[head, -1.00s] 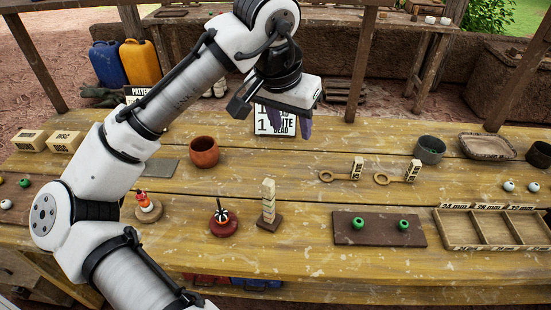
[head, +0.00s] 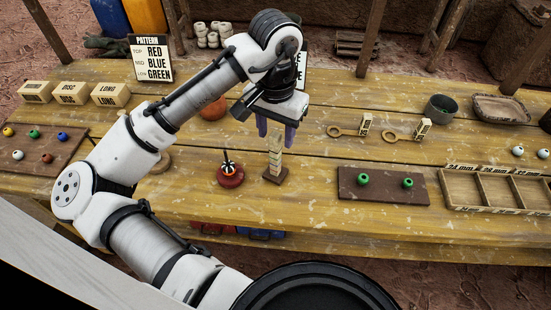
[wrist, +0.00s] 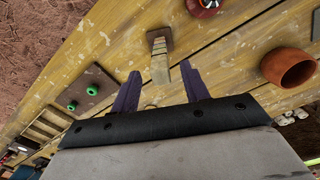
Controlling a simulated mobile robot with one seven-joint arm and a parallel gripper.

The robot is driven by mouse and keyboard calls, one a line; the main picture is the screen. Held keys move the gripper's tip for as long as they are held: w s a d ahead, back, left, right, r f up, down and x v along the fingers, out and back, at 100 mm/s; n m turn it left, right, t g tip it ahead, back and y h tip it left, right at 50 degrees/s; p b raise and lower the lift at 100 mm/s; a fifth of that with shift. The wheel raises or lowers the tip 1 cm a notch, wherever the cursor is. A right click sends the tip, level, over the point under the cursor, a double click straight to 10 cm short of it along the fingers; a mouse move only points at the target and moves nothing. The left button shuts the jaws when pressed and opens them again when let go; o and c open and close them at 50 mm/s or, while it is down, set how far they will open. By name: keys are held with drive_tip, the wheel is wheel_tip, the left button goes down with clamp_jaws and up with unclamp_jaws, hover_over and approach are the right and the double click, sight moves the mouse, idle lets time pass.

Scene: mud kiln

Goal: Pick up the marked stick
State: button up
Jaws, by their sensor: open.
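A pale stick (head: 275,158) with dark bands stands upright on a small brown base near the middle of the table. It also shows in the wrist view (wrist: 159,60), its upper end lying between my fingertips in the picture. My gripper (head: 276,130) points down at the stick's upper end, with its two purple fingers apart. The fingers also show in the wrist view (wrist: 160,72), with nothing clasped. I cannot tell whether they touch the stick.
A red round base with a small striped piece (head: 230,174) stands just left of the stick. A brown board with two green beads (head: 350,190) lies to the right, then a divided wooden tray (head: 455,195). A terracotta pot (wrist: 288,68) stands behind, partly hidden by my arm.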

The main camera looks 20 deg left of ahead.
sight(275, 157)
drive_tip(key=shift+f, duration=1.5)
drive_tip(key=shift+c, duration=0.4)
clamp_jaws()
